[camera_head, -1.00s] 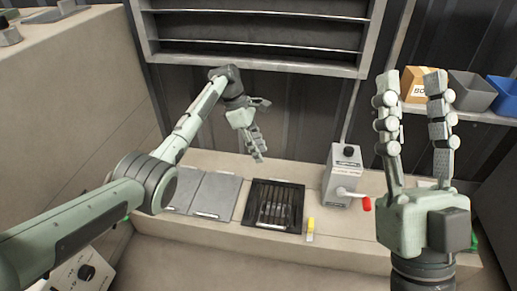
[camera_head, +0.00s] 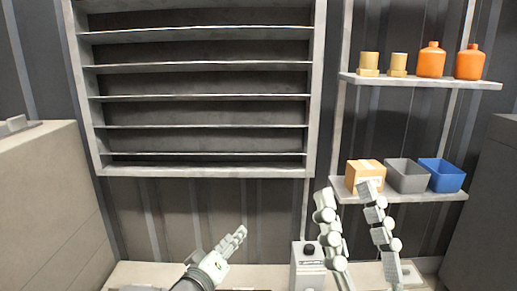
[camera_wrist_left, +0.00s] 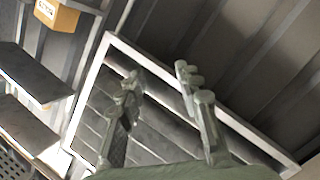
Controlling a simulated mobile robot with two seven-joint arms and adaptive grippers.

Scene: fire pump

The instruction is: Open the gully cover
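The gully cover is not visible in the head view, where only the back strip of the counter (camera_head: 270,276) shows at the bottom edge. My left gripper (camera_head: 220,246) is low in the head view, above the counter and left of the middle. In the left wrist view its two fingers (camera_wrist_left: 160,76) stand apart with nothing between them, so it is open. My right gripper (camera_head: 348,194) points up at the lower right, fingers spread and empty.
A slatted frame (camera_head: 200,172) covers the back wall. A grey box with a black knob (camera_head: 308,270) stands on the counter between my grippers. Right shelves (camera_head: 420,82) hold orange bottles (camera_head: 431,62), a carton (camera_head: 364,174), a grey bin (camera_head: 407,177) and a blue bin (camera_head: 442,176).

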